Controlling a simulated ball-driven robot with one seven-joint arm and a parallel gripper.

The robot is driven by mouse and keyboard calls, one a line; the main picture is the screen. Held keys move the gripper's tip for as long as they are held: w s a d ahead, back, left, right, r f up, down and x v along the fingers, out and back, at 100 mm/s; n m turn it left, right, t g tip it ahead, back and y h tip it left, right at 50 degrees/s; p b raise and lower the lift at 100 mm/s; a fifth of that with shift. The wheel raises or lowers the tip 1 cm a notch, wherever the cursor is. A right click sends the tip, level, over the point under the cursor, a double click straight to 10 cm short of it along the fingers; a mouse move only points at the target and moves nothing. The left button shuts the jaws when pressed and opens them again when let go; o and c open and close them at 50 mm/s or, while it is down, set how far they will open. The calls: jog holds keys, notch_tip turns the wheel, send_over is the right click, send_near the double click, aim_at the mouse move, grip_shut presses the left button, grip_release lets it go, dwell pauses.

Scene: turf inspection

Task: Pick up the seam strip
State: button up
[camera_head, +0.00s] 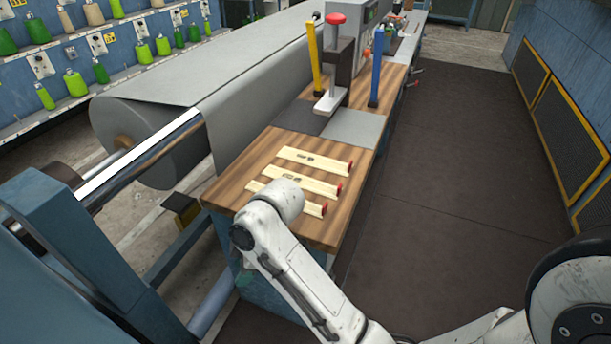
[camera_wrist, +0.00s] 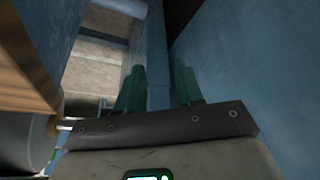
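I cannot tell for sure which is the seam strip. My arm covers part of the near strip in the head view. My gripper (camera_wrist: 159,76) shows in the wrist view with its two green fingers apart and nothing between them. It is low beside the table's near end, below the top, and mostly hidden behind my arm in the head view.
The wooden table (camera_head: 236,192) carries a press-like stand with a red knob (camera_head: 335,19), a yellow post (camera_head: 314,58) and a blue post (camera_head: 375,82). A large grey roll (camera_head: 150,150) lies to the left. The dark floor (camera_head: 450,180) on the right is clear.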

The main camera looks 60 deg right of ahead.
jog(key=w+d+r+n+p, duration=0.2)
jog(key=w+d+r+n, duration=0.1)
jog(key=d+r, duration=0.4)
notch_tip(320, 180, up, 6)
jog(key=n+g+h+p, duration=0.3)
jog(key=n+g, duration=0.1)
jog(key=n, duration=0.3)
send_over(340, 185)
jog(key=f, duration=0.1)
jog(key=f+b, duration=0.1)
jog(key=f, duration=0.2)
jog(key=shift+s+d+f, duration=0.1)
jog(key=shift+s+f, duration=0.2)
jog(key=shift+f, duration=0.1)
jog(key=shift+w+f+p, duration=0.15)
jog(key=shift+f+p, duration=0.05)
jog(key=shift+f, duration=1.25)
jog(key=shift+w+f+p, duration=0.15)
jog(key=shift+f+p, duration=0.05)
jog(key=shift+f, duration=1.2)
grip_shut()
